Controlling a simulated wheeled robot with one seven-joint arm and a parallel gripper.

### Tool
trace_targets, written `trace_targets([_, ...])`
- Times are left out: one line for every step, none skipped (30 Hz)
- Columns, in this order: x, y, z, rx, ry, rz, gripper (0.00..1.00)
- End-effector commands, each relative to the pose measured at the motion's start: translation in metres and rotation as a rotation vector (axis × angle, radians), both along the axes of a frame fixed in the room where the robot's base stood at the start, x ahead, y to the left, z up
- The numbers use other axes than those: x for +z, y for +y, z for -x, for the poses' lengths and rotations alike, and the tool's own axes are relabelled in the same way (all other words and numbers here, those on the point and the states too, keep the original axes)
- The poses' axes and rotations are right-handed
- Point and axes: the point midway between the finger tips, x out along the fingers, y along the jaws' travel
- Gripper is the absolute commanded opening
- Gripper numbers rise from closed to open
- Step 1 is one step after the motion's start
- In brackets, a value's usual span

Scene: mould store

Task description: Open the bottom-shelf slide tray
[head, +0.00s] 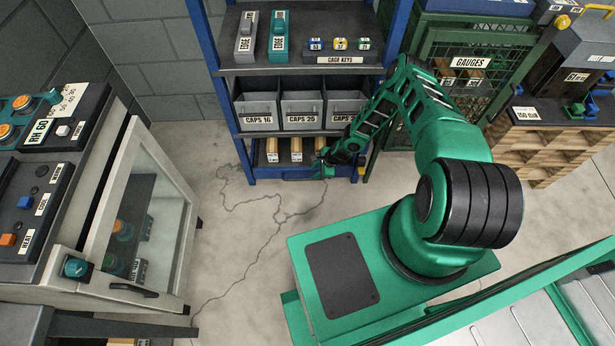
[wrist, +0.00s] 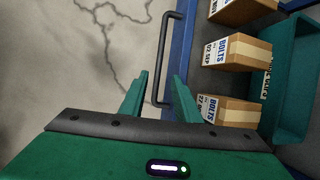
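The bottom-shelf slide tray (head: 272,173) has a blue front and sits low in the blue rack, looking about level with its front. It holds cardboard boxes, labelled BOLTS (wrist: 228,54) in the wrist view. A dark bar handle (wrist: 164,50) stands off the tray's blue front (wrist: 183,82). My gripper (wrist: 160,78) is open, one green finger on each side of the handle's near end. I see no clear contact with the bar. In the head view my gripper (head: 324,163) is at the right part of the tray front and hides some of it.
Grey CAPS bins (head: 258,110) stand on the shelf above. A green mesh cage (head: 470,80) is right of the rack. A teal bin (wrist: 296,85) lies beside the boxes. A cabinet with a glass door (head: 145,215) stands left. The cracked floor (head: 240,235) before the rack is clear.

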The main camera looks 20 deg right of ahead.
Motion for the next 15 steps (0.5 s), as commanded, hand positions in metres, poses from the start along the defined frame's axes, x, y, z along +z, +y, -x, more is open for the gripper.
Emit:
trace_targets([-0.01, 0.004, -0.001, 0.0, 0.001, 0.0, 0.29])
trace_targets([-0.015, 0.006, -0.003, 0.001, 0.001, 0.0, 0.29])
trace_targets([-0.021, 0.008, -0.004, 0.003, 0.001, 0.0, 0.29])
trace_targets([-0.026, 0.01, -0.006, 0.003, 0.001, 0.0, 0.29])
trace_targets([-0.03, 0.012, -0.008, 0.003, 0.001, 0.0, 0.29])
trace_targets([-0.036, 0.014, -0.008, 0.003, 0.001, 0.0, 0.29])
trace_targets([-0.04, 0.015, -0.01, 0.002, 0.001, 0.001, 0.29])
trace_targets([-0.044, 0.017, -0.011, 0.003, 0.001, 0.001, 0.29])
trace_targets([-0.048, 0.018, -0.012, 0.003, 0.001, 0.0, 0.29])
trace_targets([-0.051, 0.02, -0.013, 0.003, 0.001, 0.0, 0.29])
trace_targets([-0.053, 0.021, -0.014, 0.003, 0.001, 0.0, 0.29])
trace_targets([-0.056, 0.021, -0.016, 0.003, 0.001, 0.0, 0.29])
trace_targets([-0.058, 0.022, -0.016, 0.003, 0.001, 0.0, 0.29])
trace_targets([-0.06, 0.023, -0.016, 0.003, 0.001, 0.0, 0.29])
trace_targets([-0.062, 0.023, -0.017, 0.003, 0.001, 0.0, 0.29])
